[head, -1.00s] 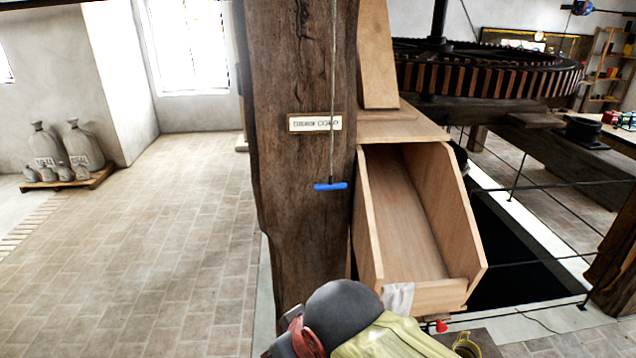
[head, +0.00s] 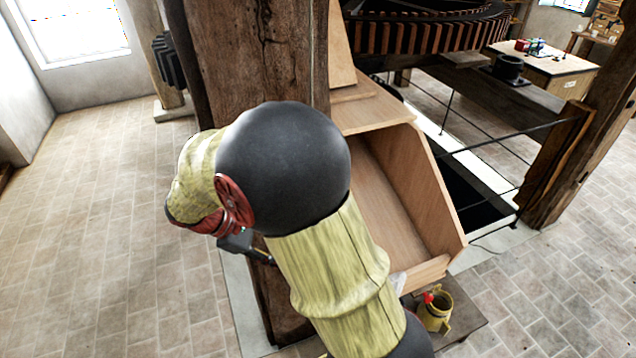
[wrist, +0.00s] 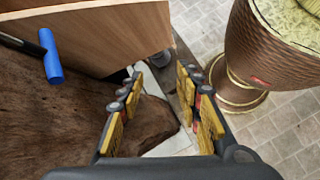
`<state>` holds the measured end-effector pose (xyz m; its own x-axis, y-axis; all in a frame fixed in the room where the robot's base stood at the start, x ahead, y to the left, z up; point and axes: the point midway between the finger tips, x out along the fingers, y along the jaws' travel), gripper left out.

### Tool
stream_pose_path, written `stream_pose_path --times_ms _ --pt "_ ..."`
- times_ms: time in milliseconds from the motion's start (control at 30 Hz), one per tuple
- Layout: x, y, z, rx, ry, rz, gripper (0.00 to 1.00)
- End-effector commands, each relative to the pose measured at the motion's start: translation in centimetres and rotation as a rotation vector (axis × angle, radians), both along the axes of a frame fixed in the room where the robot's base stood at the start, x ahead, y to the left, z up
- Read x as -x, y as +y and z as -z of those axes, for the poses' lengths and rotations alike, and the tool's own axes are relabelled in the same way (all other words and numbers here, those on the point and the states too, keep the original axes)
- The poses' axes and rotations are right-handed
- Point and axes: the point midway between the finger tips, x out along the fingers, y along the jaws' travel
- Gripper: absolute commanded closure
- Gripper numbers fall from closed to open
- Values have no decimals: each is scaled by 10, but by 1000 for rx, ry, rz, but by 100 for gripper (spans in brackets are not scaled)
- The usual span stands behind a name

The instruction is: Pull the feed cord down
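The feed cord's blue handle (wrist: 52,57) shows at the upper left of the wrist view, against the dark timber post (wrist: 50,120). It lies to the left of my gripper (wrist: 160,78) and apart from it. My gripper is open, with nothing between its yellow-padded fingers. In the head view my gripper (head: 246,247) shows only in part, low by the post (head: 222,70). My arm covers the cord and handle there.
The wooden chute (head: 437,190) stands just right of the post; its side panel (wrist: 110,35) fills the upper left of the wrist view. A yellow jug (head: 436,318) stands on a low stand below. The tiled floor at left is clear.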

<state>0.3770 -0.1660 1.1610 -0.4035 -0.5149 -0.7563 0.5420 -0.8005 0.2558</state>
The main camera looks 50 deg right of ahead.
Motion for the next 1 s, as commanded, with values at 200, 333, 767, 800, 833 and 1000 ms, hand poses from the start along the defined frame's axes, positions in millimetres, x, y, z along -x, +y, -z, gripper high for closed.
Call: stream_pose_path --times_ms 200,333,767,800,833,1000 --pt "-14 -47 6 110 329 -121 65" --pt "-18 -71 17 167 508 -194 65" --pt "-72 -124 -14 386 926 -403 65" --pt "-71 -126 -16 385 934 -405 65" --pt "-69 -128 -16 385 938 -404 65" --pt "-57 -149 -18 384 938 -402 65"
